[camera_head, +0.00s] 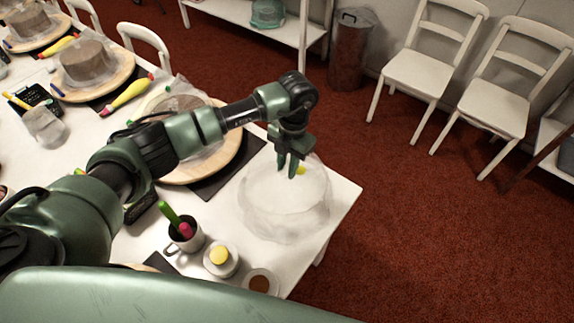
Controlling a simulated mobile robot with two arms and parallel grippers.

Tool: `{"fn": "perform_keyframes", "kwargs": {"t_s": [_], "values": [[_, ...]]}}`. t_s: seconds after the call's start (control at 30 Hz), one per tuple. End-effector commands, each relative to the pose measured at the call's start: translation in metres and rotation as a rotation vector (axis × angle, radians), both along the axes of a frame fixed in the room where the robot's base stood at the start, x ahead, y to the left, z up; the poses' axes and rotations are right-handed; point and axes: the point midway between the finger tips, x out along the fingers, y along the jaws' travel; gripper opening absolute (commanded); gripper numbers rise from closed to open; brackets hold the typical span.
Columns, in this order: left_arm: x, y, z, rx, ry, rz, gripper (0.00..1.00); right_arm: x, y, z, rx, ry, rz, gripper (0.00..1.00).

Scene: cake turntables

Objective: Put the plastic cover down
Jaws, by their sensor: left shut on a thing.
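The plastic cover (285,205) is a clear, cloudy dome at the right end of the white table. My right gripper is not in view.
A wooden turntable (222,162) on a dark mat stands left of the cover, partly behind my arm. A mug with colored tools (186,236), a cup with a yellow top (221,260) and a brown-filled dish (261,283) stand in front. White chairs (428,68) stand beyond the table.

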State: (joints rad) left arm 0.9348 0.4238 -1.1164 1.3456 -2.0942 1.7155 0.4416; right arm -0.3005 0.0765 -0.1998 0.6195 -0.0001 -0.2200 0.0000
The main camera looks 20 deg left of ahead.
Motion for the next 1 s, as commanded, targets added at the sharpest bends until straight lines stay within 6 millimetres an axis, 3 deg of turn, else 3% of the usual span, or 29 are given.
{"fn": "perform_keyframes", "kwargs": {"t_s": [0.4,0.43,0.5,0.8,1.0], "values": [[0.000,0.001,-0.012,0.000,-0.001,-0.001,0.00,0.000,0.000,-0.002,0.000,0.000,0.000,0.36],[0.000,0.000,-0.011,0.000,-0.001,-0.001,0.29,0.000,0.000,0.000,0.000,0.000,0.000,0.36],[0.000,0.000,-0.010,0.001,-0.001,0.000,0.43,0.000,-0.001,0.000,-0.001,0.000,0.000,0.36],[0.000,0.000,-0.009,0.001,-0.001,0.000,0.43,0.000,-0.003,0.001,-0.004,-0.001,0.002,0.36],[0.004,-0.001,0.009,-0.002,-0.006,-0.001,0.43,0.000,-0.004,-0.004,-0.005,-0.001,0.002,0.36]]}}
